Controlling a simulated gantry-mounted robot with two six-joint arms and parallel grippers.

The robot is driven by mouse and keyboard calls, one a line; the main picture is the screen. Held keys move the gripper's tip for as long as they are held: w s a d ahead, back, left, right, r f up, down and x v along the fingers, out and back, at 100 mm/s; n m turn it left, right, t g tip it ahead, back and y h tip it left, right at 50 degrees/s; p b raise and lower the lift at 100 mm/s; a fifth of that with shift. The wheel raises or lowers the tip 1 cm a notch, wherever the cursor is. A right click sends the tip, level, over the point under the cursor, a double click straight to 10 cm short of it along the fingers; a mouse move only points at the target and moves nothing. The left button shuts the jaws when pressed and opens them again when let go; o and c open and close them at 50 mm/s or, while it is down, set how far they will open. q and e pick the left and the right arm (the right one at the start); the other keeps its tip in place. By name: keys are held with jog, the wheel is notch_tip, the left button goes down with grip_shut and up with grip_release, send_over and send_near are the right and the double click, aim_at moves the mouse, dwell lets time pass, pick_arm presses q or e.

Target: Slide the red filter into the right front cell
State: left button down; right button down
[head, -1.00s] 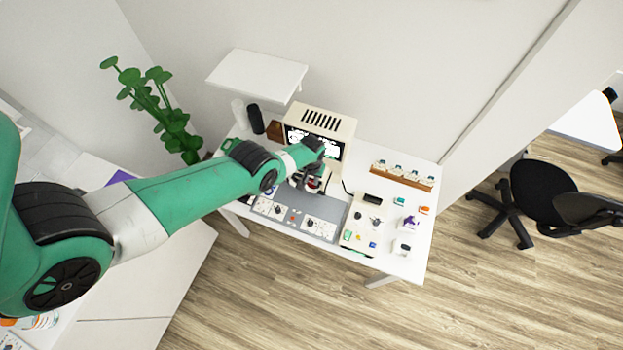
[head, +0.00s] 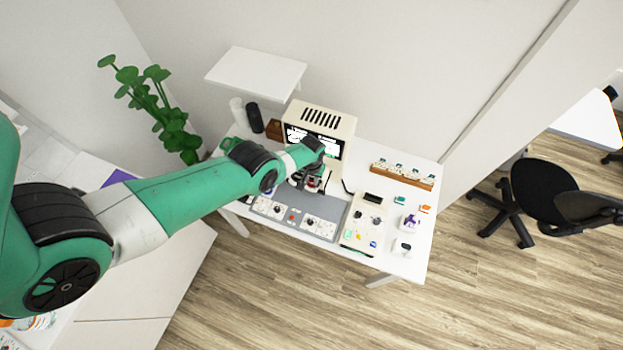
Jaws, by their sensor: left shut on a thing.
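My left gripper (head: 311,186) reaches in from the left over the white table, in front of the beige machine. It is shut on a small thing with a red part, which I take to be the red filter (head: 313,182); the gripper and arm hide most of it. Just in front of the gripper lies a grey panel (head: 328,228) with white dial plates and a small red piece (head: 292,217). I cannot make out the right front cell at this size. My right gripper is not in view.
The beige machine (head: 322,116) with a dark screen stands behind the gripper. To the right are a cream control box (head: 361,226), a wooden rack (head: 402,177) and several small coloured pieces. A black cylinder (head: 254,118) stands back left. A white shelf (head: 256,72) hangs above.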

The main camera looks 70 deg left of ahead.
pick_arm(q)
jog(key=shift+f+b, duration=0.95)
jog(key=shift+f, duration=0.15)
jog(key=c, duration=0.6)
grip_release()
notch_tip(320, 180, up, 12)
jog(key=d+p, duration=0.1)
jog(key=p, duration=1.1)
jog(key=shift+s+f+p, duration=0.2)
jog(key=shift+p, duration=0.1)
